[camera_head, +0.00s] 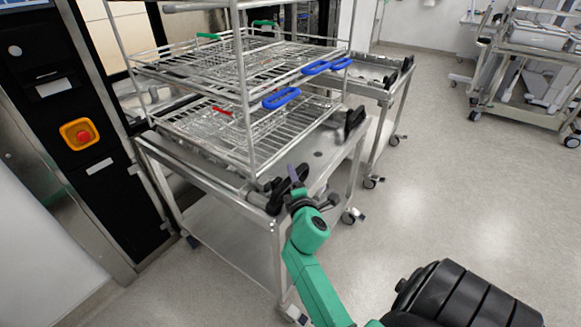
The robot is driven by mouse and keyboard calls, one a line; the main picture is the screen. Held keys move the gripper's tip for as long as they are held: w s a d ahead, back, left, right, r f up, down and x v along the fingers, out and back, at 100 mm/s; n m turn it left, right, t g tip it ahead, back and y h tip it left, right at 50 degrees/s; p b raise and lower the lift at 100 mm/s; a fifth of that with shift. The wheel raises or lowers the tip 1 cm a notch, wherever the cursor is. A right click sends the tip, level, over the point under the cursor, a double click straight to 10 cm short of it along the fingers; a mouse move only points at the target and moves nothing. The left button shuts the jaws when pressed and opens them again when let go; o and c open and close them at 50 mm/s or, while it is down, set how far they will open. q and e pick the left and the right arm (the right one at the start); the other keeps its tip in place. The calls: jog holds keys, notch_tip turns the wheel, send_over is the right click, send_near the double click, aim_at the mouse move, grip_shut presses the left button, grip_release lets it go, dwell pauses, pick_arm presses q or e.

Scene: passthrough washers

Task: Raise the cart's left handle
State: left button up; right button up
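The metal cart (205,185) stands left of centre with a wire rack on top. Its near black handle (276,199), on the left as seen from the cart's handled end, is partly hidden by my gripper. The other black handle (354,120) is at the far corner of the same end. My green arm comes up from the bottom centre, and I take it for the left one. Its gripper (297,181) is at the near handle. I cannot tell whether the fingers are around it, touching it, open or shut. My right gripper is not in view.
The wire rack (245,100) carries baskets with blue handles (281,98). Another cart (385,85) stands just behind. A black machine panel with a red emergency button (82,135) is at the left. Free floor (460,190) lies to the right, with another trolley (530,85) beyond.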

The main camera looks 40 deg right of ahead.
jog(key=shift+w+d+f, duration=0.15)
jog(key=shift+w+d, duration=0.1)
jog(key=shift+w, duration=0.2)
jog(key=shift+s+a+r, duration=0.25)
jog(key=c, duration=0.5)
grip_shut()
pick_arm(q)
jog(key=shift+s+a+f, duration=0.15)
jog(key=shift+s+a, duration=0.05)
jog(key=shift+s, duration=0.25)
jog(key=shift+w, duration=0.15)
jog(key=shift+w+d, duration=0.2)
jog(key=shift+w, duration=0.05)
